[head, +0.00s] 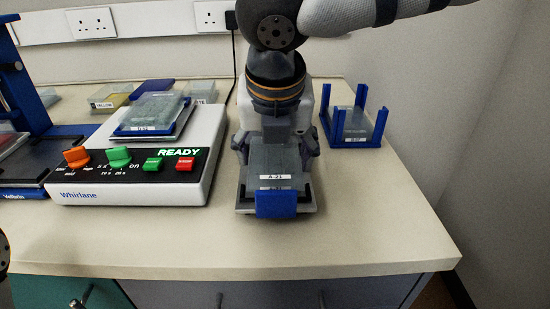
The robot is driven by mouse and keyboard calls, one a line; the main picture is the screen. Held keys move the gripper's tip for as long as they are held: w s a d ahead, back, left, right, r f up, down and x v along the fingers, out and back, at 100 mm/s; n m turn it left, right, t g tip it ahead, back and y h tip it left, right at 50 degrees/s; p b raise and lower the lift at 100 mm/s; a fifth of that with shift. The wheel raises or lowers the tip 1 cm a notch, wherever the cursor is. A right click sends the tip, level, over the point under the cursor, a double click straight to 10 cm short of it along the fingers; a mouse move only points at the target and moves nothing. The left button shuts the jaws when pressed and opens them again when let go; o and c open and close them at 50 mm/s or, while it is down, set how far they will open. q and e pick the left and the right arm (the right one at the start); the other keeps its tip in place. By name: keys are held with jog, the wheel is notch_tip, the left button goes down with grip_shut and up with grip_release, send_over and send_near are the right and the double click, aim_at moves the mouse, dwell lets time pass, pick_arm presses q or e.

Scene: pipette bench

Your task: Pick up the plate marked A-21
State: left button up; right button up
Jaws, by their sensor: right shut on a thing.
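The plate marked A-21 (275,183) is a clear, greyish lidded plate with a white label facing me. It sits at or just above a grey holder with a blue front block (276,205), near the middle of the bench. My right gripper (276,160) comes down from above and is shut on the plate, one finger on each side. The wrist hides the plate's rear part. I cannot tell whether the plate touches the holder.
Left of the holder stands the Whirlane machine (130,194), with knobs, a READY display and a labelled plate (152,113) on top. A blue-posted rack (354,124) with a plate is at right. Labelled tubs (108,98) stand behind. The bench front (300,250) is clear.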

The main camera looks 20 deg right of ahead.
pick_arm(q)
jog(key=shift+t, duration=0.8)
jog(key=w+r+p, duration=0.2)
jog(key=w+r, duration=0.1)
jog(key=shift+w+r, duration=0.15)
jog(key=shift+w, duration=0.1)
pick_arm(e)
jog(key=s+a+r, duration=0.8)
jog(key=a+r, duration=0.3)
jog(key=r, duration=0.1)
jog(key=shift+s+a, duration=0.2)
jog(key=shift+s, duration=0.05)
notch_tip(320, 180, up, 3)
jog(key=shift+f, duration=0.1)
